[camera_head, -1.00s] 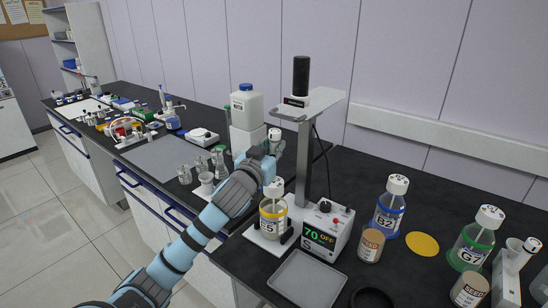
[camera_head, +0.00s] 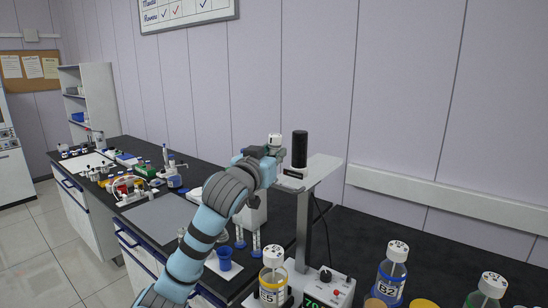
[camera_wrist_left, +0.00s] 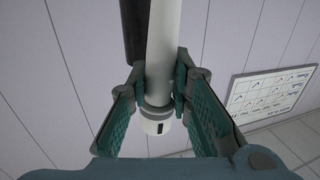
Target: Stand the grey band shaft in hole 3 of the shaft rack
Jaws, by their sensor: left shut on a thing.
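My left gripper (camera_head: 265,153) is raised at the height of the black motor on the stirrer stand, just left of it. In the left wrist view its two fingers (camera_wrist_left: 162,92) are shut on a pale shaft (camera_wrist_left: 164,45), which runs up out of the frame. A grey ring and a white end piece with a black mark show at the shaft's near end. In the head view only the white end piece (camera_head: 274,140) shows above the gripper; my arm hides the rest. I cannot make out the shaft rack or hole 3. My right gripper is not in view.
The stirrer stand (camera_head: 304,225) carries the black motor (camera_head: 299,148) close to my gripper. Bottle 5 (camera_head: 271,293) stands at its foot. Bottle B2 (camera_head: 391,278) and a green-banded bottle (camera_head: 486,295) stand at right.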

